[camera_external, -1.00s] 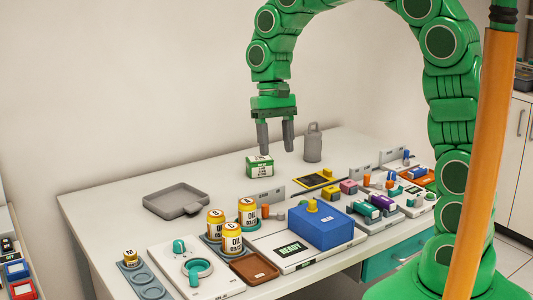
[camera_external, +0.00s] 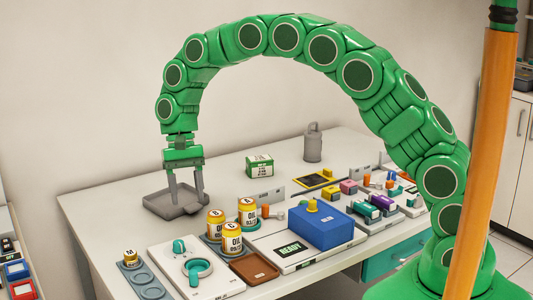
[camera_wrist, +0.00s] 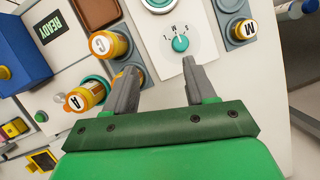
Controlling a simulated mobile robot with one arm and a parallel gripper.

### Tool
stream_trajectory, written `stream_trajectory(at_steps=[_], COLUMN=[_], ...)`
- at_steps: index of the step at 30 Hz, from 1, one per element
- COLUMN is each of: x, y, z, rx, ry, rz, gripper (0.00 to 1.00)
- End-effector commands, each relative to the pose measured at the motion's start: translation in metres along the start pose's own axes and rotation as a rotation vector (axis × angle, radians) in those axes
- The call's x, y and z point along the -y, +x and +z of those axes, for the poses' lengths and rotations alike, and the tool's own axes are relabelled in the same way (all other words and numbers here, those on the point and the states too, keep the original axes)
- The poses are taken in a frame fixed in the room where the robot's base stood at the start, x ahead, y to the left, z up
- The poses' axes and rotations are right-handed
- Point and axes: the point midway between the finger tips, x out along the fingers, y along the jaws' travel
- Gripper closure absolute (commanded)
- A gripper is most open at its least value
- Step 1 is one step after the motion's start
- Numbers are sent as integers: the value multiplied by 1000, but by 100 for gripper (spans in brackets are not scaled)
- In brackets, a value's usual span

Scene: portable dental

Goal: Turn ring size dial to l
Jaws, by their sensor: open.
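The ring size dial is a small teal knob (camera_external: 179,246) on a white panel (camera_external: 222,282) at the table's front left. In the wrist view the dial (camera_wrist: 180,43) lies just beyond the right fingertip, with small letters around it, including M above and L to the left. Which letter it points to is too small to tell.
A teal ring (camera_external: 197,270) sits on the same panel. Several yellow bottles (camera_external: 233,238) stand right of it, and a small M bottle (camera_external: 130,257) in a grey rack to its left. A blue box (camera_external: 322,230) stands farther right.

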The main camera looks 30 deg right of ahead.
Motion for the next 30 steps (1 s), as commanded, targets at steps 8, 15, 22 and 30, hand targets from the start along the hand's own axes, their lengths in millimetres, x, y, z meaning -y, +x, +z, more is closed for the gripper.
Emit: stream_trajectory(at_steps=[8, 15, 22, 30], x=[33, 37, 36, 36], y=[27, 36, 59, 96], z=[-10, -11, -10, -10], rx=[17, 19, 22, 21], ry=[20, 23, 23, 23], rz=[5, 6, 10, 9], gripper=[45, 45, 45, 45])
